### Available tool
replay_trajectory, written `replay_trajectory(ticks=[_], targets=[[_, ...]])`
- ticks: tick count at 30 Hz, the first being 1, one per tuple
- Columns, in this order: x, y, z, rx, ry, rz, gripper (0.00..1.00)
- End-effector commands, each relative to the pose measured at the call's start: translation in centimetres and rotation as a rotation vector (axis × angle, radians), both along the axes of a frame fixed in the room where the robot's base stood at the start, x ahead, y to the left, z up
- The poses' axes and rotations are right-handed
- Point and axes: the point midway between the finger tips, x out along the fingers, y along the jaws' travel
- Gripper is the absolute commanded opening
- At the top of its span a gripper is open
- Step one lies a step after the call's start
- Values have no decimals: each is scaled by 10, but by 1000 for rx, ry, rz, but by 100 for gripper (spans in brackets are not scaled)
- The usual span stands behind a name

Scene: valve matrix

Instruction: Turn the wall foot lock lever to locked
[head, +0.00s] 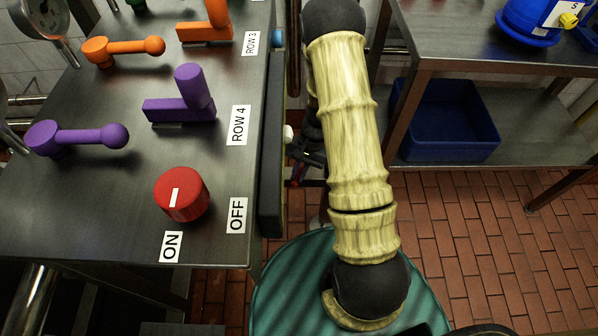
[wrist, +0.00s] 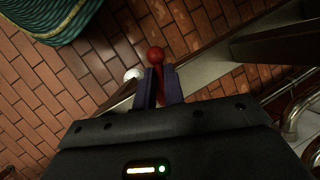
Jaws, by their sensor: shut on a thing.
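A red lever with a ball end (wrist: 156,54) shows in the wrist view, low over the brick floor; it appears to be the foot lock lever. My gripper (wrist: 161,72) is shut on its red shaft, with one dark purple finger on each side and the ball sticking out past the fingertips. In the head view, my arm hides most of the place where the gripper works, beside the right edge of the panel. Only a small bit of red (head: 297,173) shows there. I cannot read a locked or unlocked mark.
A dark panel (head: 100,205) at left carries orange and purple levers and a red ON/OFF knob (head: 182,194). A white ball (wrist: 133,75) is close to my left finger. A shelf bench with a blue bin (head: 440,120) stands at right. Brick floor is open at lower right.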

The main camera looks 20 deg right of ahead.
Motion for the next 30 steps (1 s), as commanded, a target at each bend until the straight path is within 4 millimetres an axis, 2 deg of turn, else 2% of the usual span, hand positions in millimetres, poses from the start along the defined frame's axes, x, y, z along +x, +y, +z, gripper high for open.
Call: replay_trajectory(ticks=[11, 30], targets=[[3, 3, 0, 0, -2, -210, 0], [15, 11, -6, -2, -8, -808, 0]])
